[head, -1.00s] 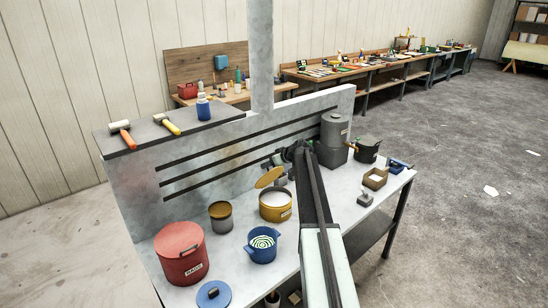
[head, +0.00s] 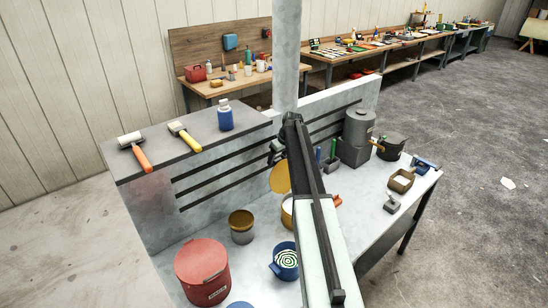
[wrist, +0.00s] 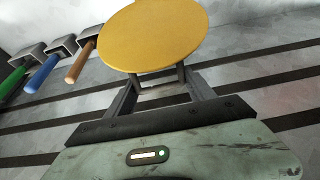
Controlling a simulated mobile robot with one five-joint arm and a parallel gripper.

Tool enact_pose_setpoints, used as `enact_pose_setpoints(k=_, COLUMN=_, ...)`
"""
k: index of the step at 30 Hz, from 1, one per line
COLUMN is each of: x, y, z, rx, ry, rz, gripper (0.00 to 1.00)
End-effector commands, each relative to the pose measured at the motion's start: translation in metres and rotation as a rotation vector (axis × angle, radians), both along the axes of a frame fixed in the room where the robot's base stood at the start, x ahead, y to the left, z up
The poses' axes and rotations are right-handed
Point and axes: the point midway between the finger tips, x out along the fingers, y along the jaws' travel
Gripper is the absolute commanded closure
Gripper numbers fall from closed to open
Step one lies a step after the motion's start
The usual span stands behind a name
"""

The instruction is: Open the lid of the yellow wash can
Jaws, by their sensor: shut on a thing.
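The yellow wash can (head: 287,214) stands on the grey bench, mostly hidden behind my arm in the head view. Its round yellow lid (head: 280,177) is raised steeply above the can's rim, its face toward the camera. In the wrist view the lid (wrist: 153,36) shows as a broad yellow disc just beyond my fingers. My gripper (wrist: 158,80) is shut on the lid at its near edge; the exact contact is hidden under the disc. In the head view my gripper (head: 279,150) is small and dark, just above the lid.
A red can (head: 203,270), a blue pot (head: 286,262) and a small grey can (head: 241,228) stand in front and left. The slotted back panel (head: 210,175) rises behind. Several coloured handles (wrist: 42,73) stand close by at left in the wrist view.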

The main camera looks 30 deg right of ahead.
Motion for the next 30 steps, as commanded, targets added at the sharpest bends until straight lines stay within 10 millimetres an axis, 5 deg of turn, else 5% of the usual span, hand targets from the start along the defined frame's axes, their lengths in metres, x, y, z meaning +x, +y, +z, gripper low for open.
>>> enact_pose_setpoints(k=19, x=0.007, y=0.014, z=-0.003, rx=-0.007, ry=-0.007, rz=0.015, gripper=1.00)
enact_pose_setpoints(k=20, x=0.007, y=0.014, z=-0.003, rx=-0.007, ry=-0.007, rz=0.015, gripper=0.35)
enact_pose_setpoints(k=21, x=0.007, y=0.014, z=-0.003, rx=-0.006, ry=-0.007, rz=0.015, gripper=0.24)
enact_pose_setpoints(k=22, x=0.007, y=0.014, z=-0.003, rx=-0.006, ry=-0.007, rz=0.015, gripper=0.17)
enact_pose_setpoints(k=30, x=0.007, y=0.016, z=-0.003, rx=-0.004, ry=-0.004, rz=0.017, gripper=0.17)
